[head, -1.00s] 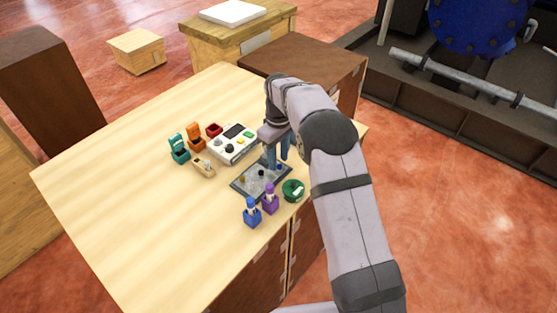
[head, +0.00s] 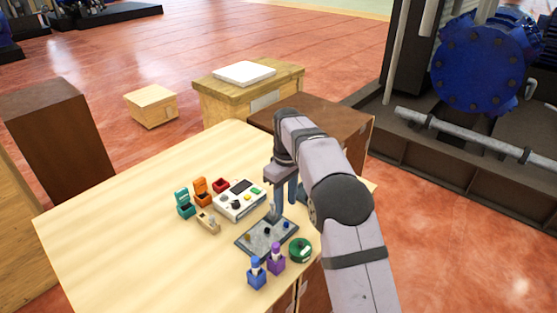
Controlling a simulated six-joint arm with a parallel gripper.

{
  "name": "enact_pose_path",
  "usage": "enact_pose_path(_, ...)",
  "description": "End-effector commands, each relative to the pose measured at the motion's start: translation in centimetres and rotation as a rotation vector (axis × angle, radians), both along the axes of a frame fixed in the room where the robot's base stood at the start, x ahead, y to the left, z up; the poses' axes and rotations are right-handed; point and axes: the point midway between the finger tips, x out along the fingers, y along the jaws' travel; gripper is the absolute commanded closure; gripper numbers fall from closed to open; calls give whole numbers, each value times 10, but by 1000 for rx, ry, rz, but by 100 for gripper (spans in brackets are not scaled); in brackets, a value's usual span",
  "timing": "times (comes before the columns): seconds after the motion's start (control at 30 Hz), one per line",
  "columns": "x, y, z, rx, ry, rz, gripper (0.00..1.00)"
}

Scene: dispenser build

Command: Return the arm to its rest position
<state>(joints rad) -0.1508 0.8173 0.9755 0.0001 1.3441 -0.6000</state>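My arm reaches in from the lower right of the head view. My gripper (head: 285,198) points down above the dark grey plate (head: 254,246). Its two fingers stand apart, with nothing visible between them. The plate carries a small upright grey part and a few small coloured pieces. I cannot tell the exact height of the fingertips above it.
On the wooden table (head: 120,240) are a white control box (head: 238,207), teal (head: 185,204) and orange (head: 202,190) holders, a red box (head: 221,185), a tan block (head: 207,222), blue (head: 256,274) and purple (head: 276,259) bottles, and a green round item (head: 300,250). The table's left side is clear.

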Motion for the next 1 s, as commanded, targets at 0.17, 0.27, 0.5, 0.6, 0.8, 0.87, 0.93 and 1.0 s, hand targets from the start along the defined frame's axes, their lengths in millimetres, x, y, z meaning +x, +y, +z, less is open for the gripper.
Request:
enact_pose_path(0.17, -6, -4, 2, 0, 0, -22, 68)
enact_pose_path(0.27, -16, -9, 4, 0, 1, -58, 68)
enact_pose_path(0.5, -66, -32, 6, 0, 1, -214, 68)
enact_pose_path(0.6, -96, -42, 5, 0, 0, -293, 68)
enact_pose_path(0.8, -163, -60, -5, 1, -1, -448, 68)
enact_pose_path(0.87, -185, -64, -10, 1, -1, -495, 68)
enact_pose_path(0.93, -211, -69, -16, 1, -1, -546, 68)
enact_pose_path(1.0, -235, -73, -23, 1, -1, -595, 68)
